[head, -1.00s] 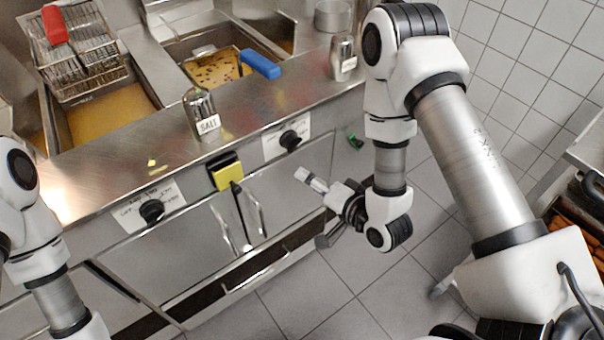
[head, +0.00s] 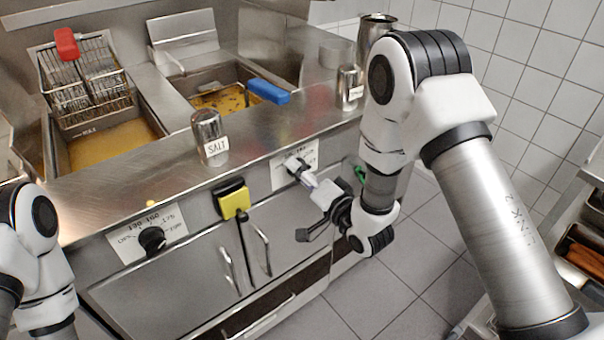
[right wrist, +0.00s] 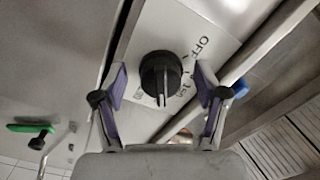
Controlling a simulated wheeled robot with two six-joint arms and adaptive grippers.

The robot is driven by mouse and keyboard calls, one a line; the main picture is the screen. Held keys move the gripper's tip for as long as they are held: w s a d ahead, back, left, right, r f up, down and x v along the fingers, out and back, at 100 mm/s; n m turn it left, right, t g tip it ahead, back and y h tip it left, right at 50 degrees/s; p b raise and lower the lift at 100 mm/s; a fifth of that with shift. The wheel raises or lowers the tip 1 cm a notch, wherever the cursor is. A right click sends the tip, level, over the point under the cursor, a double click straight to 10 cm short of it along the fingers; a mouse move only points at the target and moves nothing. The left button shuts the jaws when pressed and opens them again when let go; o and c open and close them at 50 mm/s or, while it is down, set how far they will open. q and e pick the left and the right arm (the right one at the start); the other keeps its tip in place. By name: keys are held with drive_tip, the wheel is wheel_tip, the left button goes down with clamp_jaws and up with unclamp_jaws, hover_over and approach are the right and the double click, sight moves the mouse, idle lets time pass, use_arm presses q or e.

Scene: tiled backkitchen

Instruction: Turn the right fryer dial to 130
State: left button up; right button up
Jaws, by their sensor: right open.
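The right fryer dial (right wrist: 160,73) is a black round knob with a raised grip bar, on a white label plate (head: 308,154) on the fryer front. OFF and part of a number can be read beside it in the right wrist view. My right gripper (right wrist: 160,86) is open, with one purple-padded finger on either side of the dial in that view; I see no contact. In the head view my right gripper (head: 306,207) is in front of the plate, and a finger covers part of the dial area. My left gripper is out of view.
The left dial (head: 152,239) sits on its own plate. A yellow block (head: 233,200) is on the front between the dials, above cabinet handles. A salt shaker (head: 210,138) stands on the counter edge. A blue-handled basket (head: 268,91) and red-handled basket (head: 67,43) are at the fryers.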

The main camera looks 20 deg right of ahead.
drive_tip(key=c, duration=1.2)
drive_tip(key=shift+o, duration=0.2)
drive_tip(key=shift+n, duration=0.3)
drive_tip(key=n, duration=0.3)
drive_tip(key=shift+b, duration=0.4)
drive_tip(key=n+b, duration=0.1)
drive_tip(key=n, duration=0.3)
drive_tip(key=shift+d, duration=0.1)
drive_tip(key=n+b, duration=0.1)
drive_tip(key=n, duration=0.3)
drive_tip(key=shift+f+n, duration=0.1)
drive_tip(key=shift+n, duration=0.2)
drive_tip(key=shift+w+d+n+b, duration=0.1)
drive_tip(key=shift+n+b, duration=0.45)
drive_tip(key=shift+n, duration=1.25)
